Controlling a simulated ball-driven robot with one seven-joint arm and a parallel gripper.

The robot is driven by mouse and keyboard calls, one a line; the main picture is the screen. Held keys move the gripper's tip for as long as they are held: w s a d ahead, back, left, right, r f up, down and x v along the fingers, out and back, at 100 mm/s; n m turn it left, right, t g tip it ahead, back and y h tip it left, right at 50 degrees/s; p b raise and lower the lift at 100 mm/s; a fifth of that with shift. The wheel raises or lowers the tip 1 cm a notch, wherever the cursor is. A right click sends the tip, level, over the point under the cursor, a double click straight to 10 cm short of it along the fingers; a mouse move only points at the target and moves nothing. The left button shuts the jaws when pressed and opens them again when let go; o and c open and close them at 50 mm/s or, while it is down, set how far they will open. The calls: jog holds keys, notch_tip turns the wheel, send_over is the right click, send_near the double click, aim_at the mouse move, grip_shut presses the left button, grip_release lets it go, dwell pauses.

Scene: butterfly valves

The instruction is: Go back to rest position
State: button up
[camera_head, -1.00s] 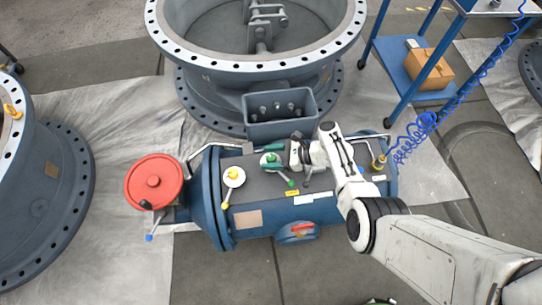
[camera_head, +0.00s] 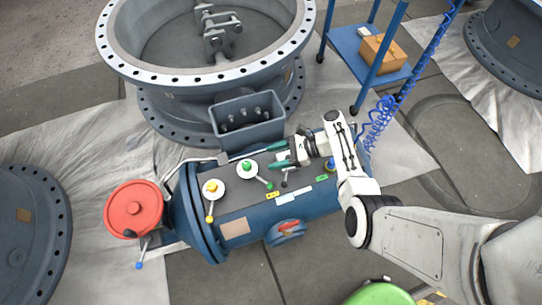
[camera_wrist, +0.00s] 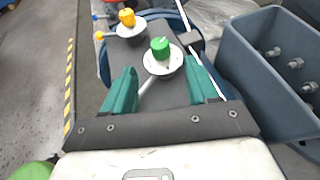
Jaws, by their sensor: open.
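My gripper (camera_head: 279,156) is above the blue cylindrical tank (camera_head: 240,228), with its green fingers pointing left. In the wrist view my gripper (camera_wrist: 165,88) has its two green fingers apart with nothing between them. Beyond the fingers is the green knob (camera_wrist: 160,48) on a white disc with a lever; the green knob (camera_head: 247,167) also shows in the head view, left of my fingertips and apart from them. The yellow knob (camera_head: 212,187) with its lever sits further left on the tank.
A large flanged valve body (camera_head: 215,100) with a grey box (camera_head: 248,120) stands behind the tank. A blue cart (camera_head: 365,60) with a cardboard box (camera_head: 383,54) is at the upper right.

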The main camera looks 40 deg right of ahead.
dwell(0.4)
jog(key=s+r+n+g+h, duration=0.2)
jog(key=s+n+g+h, duration=0.4)
jog(key=n, duration=0.6)
jog(key=s+a+r+n+t+h, duration=0.1)
jog(key=s+r+n+t+h, duration=0.2)
jog(key=r+n, duration=0.4)
jog(key=s+a+r+n+t+h, duration=0.1)
jog(key=s+r+n+h, duration=0.1)
jog(key=s+r+n, duration=0.5)
jog(key=s+d+f+m+g, duration=0.1)
jog(key=s+f+g, duration=0.2)
jog(key=s, duration=0.5)
jog(key=shift+s+d+f+m+g+h, duration=0.3)
jog(key=shift+m+g, duration=0.1)
jog(key=shift+g, duration=0.3)
jog(key=shift+w, duration=0.1)
